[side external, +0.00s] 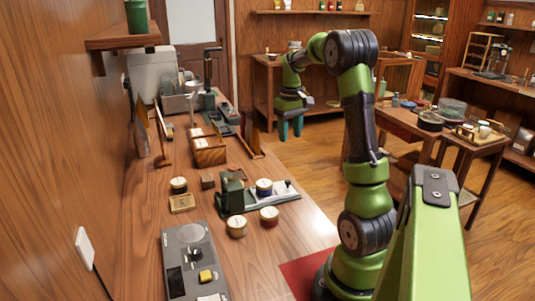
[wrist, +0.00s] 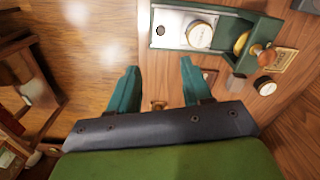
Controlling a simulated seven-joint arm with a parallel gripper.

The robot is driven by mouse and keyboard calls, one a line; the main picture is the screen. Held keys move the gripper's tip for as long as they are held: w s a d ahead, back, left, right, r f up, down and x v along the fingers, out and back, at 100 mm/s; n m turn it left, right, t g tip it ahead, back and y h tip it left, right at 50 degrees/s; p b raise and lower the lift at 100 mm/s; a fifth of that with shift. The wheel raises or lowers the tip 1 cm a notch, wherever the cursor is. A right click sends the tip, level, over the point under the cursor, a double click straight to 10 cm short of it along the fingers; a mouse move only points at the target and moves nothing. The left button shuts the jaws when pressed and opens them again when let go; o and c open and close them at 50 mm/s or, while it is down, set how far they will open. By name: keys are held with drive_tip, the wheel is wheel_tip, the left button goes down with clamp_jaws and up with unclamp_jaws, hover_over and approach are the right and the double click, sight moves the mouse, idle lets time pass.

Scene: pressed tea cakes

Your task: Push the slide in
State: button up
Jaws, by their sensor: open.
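The press has a green body (side external: 232,193) and stands on the near part of the bench. Its pale slide (side external: 287,190) sticks out to the right of the body, with a round tin (side external: 264,187) on it. In the wrist view, the slide (wrist: 168,30) lies at the top right with the pale-topped tin (wrist: 200,35) on it, beside the green housing (wrist: 240,64). My gripper (side external: 290,137) hangs fingers-down, apart from the press. In the wrist view, my gripper (wrist: 157,68) has its teal fingers spread and nothing held between them.
Round tins (side external: 237,227) and (side external: 269,216) stand in front of the press. A grey control panel (side external: 192,262) lies at the near left. A wooden box (side external: 208,150) and upright boards stand farther back. A red mat (side external: 300,275) lies by my base.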

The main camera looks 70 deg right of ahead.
sight(288, 180)
wheel_tip(288, 180, down, 16)
drive_tip(key=shift+f, duration=0.15)
idle(0.3)
clamp_jaws()
